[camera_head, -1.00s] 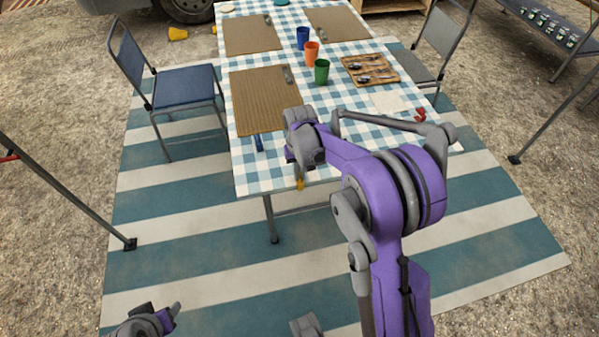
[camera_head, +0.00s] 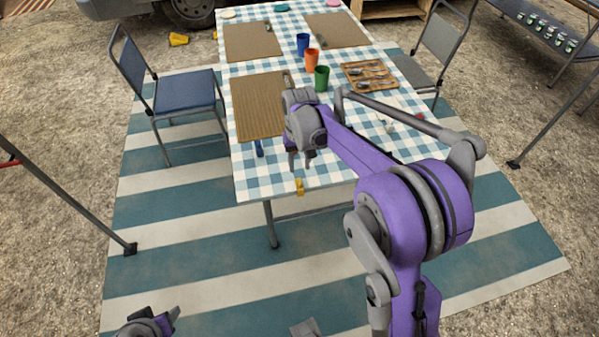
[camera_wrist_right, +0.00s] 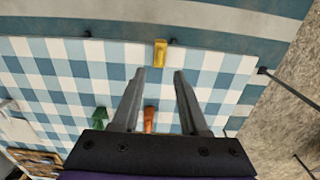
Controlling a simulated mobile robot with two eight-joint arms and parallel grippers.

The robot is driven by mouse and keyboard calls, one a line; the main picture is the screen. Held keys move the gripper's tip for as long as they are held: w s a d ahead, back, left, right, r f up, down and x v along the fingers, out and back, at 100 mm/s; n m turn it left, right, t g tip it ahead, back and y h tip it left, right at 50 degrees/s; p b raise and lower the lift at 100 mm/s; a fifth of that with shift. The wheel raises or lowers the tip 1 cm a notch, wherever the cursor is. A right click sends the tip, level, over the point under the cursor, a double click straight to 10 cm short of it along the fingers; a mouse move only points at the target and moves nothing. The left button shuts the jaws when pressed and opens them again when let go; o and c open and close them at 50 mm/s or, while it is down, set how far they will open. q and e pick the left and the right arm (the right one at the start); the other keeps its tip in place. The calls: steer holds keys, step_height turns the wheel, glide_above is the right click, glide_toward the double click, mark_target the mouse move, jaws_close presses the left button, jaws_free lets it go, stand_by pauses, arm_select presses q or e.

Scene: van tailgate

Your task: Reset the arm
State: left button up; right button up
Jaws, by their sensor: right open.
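My right gripper (camera_head: 302,160) hangs above the near edge of the checked table, pointing down. In the right wrist view its two fingers (camera_wrist_right: 160,72) are apart with nothing gripped between them. My left gripper (camera_head: 152,322) is at the bottom left of the head view, partly cut off, and its jaw state is unclear. My purple right arm hides part of the table's right side.
The checked table (camera_head: 262,182) carries a near brown mat (camera_head: 255,105), blue (camera_head: 303,44), orange (camera_head: 311,61) and green (camera_head: 321,78) cups, and a cutlery tray (camera_head: 354,83). A yellow clip (camera_head: 299,187) sits on its near edge. A blue chair (camera_head: 187,92) stands at left.

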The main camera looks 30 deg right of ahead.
steer(key=shift+r, duration=1.7)
steer(key=s+a+r+n+t+p, duration=0.1)
steer(key=s+a+r+p, duration=0.1)
steer(key=s, duration=0.5)
steer(key=s+a+r+t+p, duration=0.2)
steer(key=s+a, duration=0.1)
steer(key=s, duration=0.5)
steer(key=s+a+r+n+t+p, duration=0.1)
steer(key=s+a+r+t+p, duration=0.1)
steer(key=s, duration=0.5)
steer(key=shift+s+a+n, duration=0.25)
steer(key=shift+a+n, duration=0.05)
steer(key=shift+a, duration=0.45)
steer(key=shift+s+d, duration=0.1)
steer(key=shift+d, duration=0.05)
